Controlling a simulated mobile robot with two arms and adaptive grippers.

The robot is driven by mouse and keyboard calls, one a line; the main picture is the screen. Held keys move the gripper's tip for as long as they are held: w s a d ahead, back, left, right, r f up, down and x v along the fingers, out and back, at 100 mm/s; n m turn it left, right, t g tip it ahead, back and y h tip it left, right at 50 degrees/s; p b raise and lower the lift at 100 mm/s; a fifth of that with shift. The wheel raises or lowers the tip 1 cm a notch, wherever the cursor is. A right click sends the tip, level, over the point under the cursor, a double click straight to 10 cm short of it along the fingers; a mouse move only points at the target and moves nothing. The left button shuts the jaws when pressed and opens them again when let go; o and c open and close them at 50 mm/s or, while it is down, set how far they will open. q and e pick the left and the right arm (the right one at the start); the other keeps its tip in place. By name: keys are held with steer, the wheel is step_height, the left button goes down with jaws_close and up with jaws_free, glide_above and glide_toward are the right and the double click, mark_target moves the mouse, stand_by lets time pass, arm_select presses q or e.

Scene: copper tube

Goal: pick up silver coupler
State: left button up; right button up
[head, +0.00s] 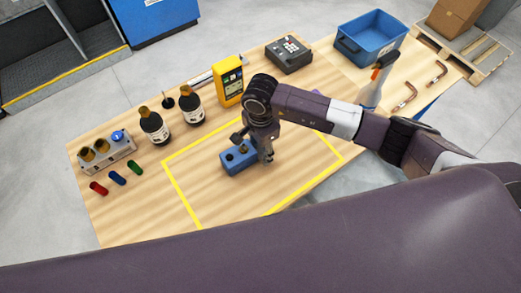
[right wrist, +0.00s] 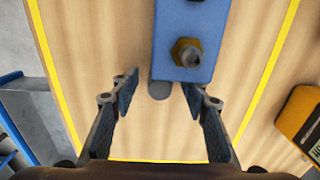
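A small grey cylinder (right wrist: 160,90), which looks like the silver coupler, shows in the right wrist view beside the end of a blue block (right wrist: 182,52). It appears between the fingertips of my right gripper (right wrist: 160,84), which is open and empty. How far the fingers are above it I cannot tell. In the head view my right gripper (head: 254,147) points down over the right end of the blue block (head: 232,161). The coupler cannot be made out there. My left gripper is not in view.
The blue block carries brass fittings and stands inside a yellow-taped area (head: 180,190) on the wooden table. A yellow meter (head: 229,82), dark bottles (head: 191,104) and a fitting holder (head: 108,152) stand at the back and left. A blue bin (head: 370,40) is at the far right.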

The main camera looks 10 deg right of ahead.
jaws_close()
